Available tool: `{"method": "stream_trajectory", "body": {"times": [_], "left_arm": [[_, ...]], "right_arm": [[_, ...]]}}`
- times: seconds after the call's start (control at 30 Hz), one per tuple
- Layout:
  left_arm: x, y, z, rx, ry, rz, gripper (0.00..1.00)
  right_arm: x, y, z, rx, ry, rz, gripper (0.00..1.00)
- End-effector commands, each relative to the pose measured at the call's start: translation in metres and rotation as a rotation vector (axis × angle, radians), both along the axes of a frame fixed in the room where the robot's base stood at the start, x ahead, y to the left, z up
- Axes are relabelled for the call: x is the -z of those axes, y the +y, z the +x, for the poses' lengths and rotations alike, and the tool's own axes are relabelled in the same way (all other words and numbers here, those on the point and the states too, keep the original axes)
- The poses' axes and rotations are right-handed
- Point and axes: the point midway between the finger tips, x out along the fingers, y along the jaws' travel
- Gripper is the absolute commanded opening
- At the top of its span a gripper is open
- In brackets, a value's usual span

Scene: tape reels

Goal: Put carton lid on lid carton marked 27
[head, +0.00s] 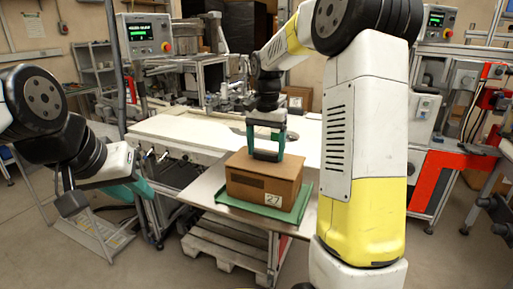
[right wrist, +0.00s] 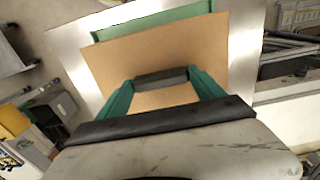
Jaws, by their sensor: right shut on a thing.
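The carton (head: 262,190) is a brown box with a label reading 27 on its front, standing upright on a green tray (head: 235,206). The brown carton lid (head: 242,163) covers its top; I cannot tell whether a small gap is left between them. My right gripper (head: 267,153) points down over the lid and is shut on it, at a dark bar in the middle. In the right wrist view the lid (right wrist: 205,48) lies below the green fingers (right wrist: 160,80). My left gripper (head: 105,194) hangs far left, away from the carton; its fingertips are unclear.
The tray lies on a light metal table (head: 205,190), with a pallet (head: 222,246) underneath. A white conveyor bench (head: 185,130) with machinery runs behind. My right arm's large links fill the right of the head view. A red and white machine (head: 440,185) stands at the right.

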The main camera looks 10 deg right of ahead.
Motion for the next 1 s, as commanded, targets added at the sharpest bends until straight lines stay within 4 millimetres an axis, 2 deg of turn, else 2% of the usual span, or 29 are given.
{"method": "stream_trajectory", "body": {"times": [0.07,0.1,0.2,0.47,0.57,0.8,1.0], "left_arm": [[0.000,0.000,0.000,0.000,0.000,0.000,0.28],[0.000,0.000,0.000,0.000,0.000,0.000,0.28],[0.000,0.000,0.000,0.000,0.000,0.000,0.28],[0.000,0.000,0.000,0.000,0.000,0.000,0.28],[0.000,0.000,0.000,0.000,0.000,0.000,0.28],[0.000,0.000,0.000,0.000,0.000,0.000,0.28],[0.000,0.000,0.000,0.000,0.000,0.000,0.28]], "right_arm": [[0.000,0.000,0.000,0.000,0.000,0.000,0.37],[0.000,0.000,0.000,0.000,0.000,0.000,0.85],[0.000,0.000,0.000,0.000,0.000,0.000,1.00],[-0.003,0.000,0.000,0.000,-0.001,-0.001,1.00],[-0.014,0.000,0.001,0.000,-0.004,0.000,1.00],[-0.055,0.000,0.001,0.000,-0.003,0.001,1.00],[-0.075,0.000,0.000,0.001,-0.001,0.001,1.00]]}}
